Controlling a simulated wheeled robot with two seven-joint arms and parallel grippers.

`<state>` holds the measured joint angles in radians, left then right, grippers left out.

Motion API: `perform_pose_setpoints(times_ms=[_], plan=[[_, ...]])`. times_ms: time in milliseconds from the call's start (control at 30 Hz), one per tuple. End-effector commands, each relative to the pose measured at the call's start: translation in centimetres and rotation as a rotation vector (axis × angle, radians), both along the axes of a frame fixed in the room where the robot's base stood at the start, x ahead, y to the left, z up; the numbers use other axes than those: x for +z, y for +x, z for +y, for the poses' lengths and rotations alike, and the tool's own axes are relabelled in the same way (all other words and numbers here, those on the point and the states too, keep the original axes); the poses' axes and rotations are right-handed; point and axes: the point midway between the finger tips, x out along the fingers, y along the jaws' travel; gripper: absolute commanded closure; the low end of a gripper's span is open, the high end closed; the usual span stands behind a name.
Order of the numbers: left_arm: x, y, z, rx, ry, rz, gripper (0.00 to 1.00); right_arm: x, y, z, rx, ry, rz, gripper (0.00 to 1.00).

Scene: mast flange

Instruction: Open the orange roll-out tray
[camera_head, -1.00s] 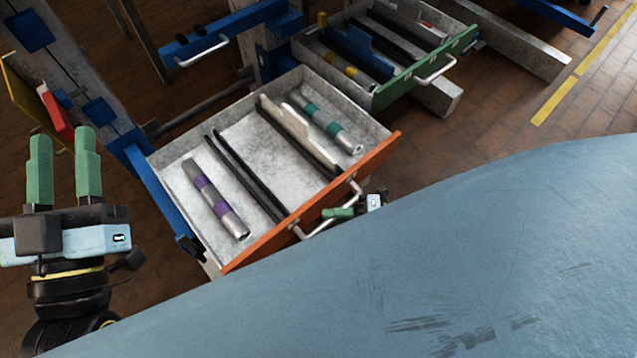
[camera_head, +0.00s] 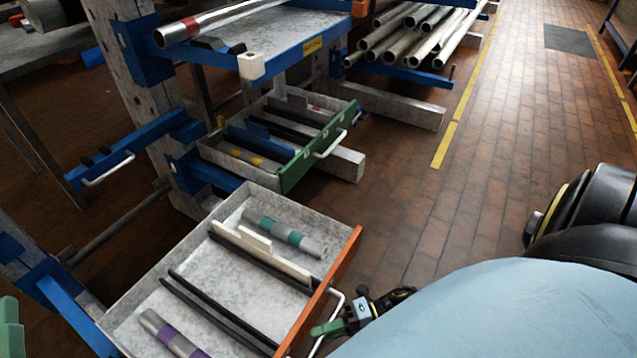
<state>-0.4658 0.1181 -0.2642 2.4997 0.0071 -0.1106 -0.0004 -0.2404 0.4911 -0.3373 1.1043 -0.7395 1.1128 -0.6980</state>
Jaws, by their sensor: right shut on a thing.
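The roll-out tray with the orange front (camera_head: 326,283) stands pulled out from the blue rack in the lower middle of the head view. Its inside shows a teal-banded tube (camera_head: 285,234), a purple-banded tube (camera_head: 170,334) and dark dividers. A white bar handle (camera_head: 334,305) is on the orange front. My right gripper (camera_head: 330,328), with green fingers, is at this handle and shut on it; my blue body hides part of the arm. Only a green finger of my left gripper (camera_head: 10,328) shows at the lower left edge, so its opening cannot be judged.
A green-fronted tray (camera_head: 316,150) stands pulled out behind the orange one. A blue bar with a white handle (camera_head: 107,168) is at the left. Metal pipes (camera_head: 420,35) lie on a rack at the back. The brick floor (camera_head: 500,140) at the right is clear.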

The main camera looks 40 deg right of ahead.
Motion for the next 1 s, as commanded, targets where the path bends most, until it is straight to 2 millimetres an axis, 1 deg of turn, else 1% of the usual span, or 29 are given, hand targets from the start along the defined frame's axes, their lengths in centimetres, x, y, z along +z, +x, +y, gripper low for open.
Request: perform_pose_setpoints(times_ms=[233, 633, 667, 800, 1000], plan=[[-0.19, 0.09, 0.04, 0.001, 0.004, 0.011, 0.64, 0.03, -0.43, -0.39, 0.003, -0.002, -0.001, 1.0], [-0.24, 0.12, 0.11, 0.003, 0.005, 0.013, 0.64, 0.04, -0.48, -0.42, 0.003, -0.002, -0.001, 1.0], [-0.24, 0.11, 0.12, 0.003, 0.005, 0.012, 0.64, 0.04, -0.48, -0.42, 0.003, -0.002, -0.001, 0.82], [-0.24, 0.1, 0.11, 0.003, 0.004, 0.011, 0.64, 0.03, -0.5, -0.37, 0.004, -0.002, -0.001, 0.64], [-0.28, 0.07, 0.11, 0.003, 0.004, 0.013, 0.64, 0.02, -0.54, -0.3, 0.005, 0.0, 0.0, 0.64]])
